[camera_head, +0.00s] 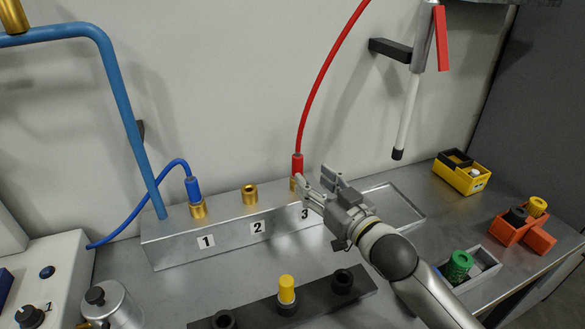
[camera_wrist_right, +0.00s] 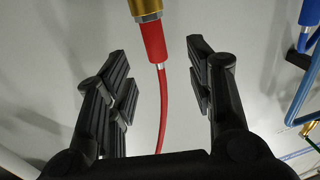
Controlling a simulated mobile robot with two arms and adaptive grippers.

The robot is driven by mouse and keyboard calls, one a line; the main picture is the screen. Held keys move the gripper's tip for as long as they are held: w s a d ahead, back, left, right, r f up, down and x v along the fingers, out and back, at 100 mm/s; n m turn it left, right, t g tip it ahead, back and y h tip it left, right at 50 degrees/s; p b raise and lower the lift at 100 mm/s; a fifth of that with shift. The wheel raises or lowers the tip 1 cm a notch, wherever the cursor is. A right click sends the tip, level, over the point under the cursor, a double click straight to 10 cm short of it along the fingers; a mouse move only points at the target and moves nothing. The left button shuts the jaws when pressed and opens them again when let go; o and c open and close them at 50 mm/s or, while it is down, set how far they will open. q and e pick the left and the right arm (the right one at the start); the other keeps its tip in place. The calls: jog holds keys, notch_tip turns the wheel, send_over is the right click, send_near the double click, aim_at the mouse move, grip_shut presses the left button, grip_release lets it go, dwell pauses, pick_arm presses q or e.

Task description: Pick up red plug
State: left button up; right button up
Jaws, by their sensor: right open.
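The red plug (camera_head: 297,164) stands upright in the brass socket (camera_head: 293,184) above label 3 on the metal block (camera_head: 225,238). A red hose rises from its top. My right gripper (camera_head: 316,182) is open beside the plug, just to its right in the head view. In the right wrist view the plug (camera_wrist_right: 153,42) hangs from the brass fitting (camera_wrist_right: 146,8) at the top. It lies between the open fingers (camera_wrist_right: 165,85) but beyond their tips, with no contact visible. My left gripper is not in view.
A blue plug (camera_head: 193,189) sits in socket 1, and socket 2 (camera_head: 249,194) is empty. A dark rack (camera_head: 318,299) with a yellow-capped piece (camera_head: 287,289) lies in front. Yellow (camera_head: 461,178) and orange (camera_head: 521,232) boxes stand at right. The wall is close behind the block.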

aim_at(301, 167)
jog(key=x, duration=0.2)
jog(key=shift+w+a+r, duration=0.15)
jog(key=shift+w, duration=0.1)
jog(key=shift+w+a, duration=0.2)
jog(key=shift+w, duration=0.05)
jog(key=shift+w+a+p, duration=0.2)
jog(key=shift+w+p, duration=0.35)
jog(key=shift+w, duration=0.25)
jog(key=w, duration=0.1)
jog(key=w+a, duration=0.1)
jog(key=shift+w+a+f+p, duration=0.15)
jog(key=shift+w+f+p, duration=0.2)
jog(key=shift+f, duration=0.05)
jog(key=shift+w+a, duration=0.25)
jog(key=shift+w, duration=0.05)
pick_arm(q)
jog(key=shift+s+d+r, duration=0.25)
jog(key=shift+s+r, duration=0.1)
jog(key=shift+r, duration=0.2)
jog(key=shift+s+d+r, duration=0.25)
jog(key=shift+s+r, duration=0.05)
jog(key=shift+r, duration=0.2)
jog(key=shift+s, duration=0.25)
pick_arm(e)
jog(key=shift+c, duration=0.5)
grip_shut()
jog(key=shift+r, duration=0.1)
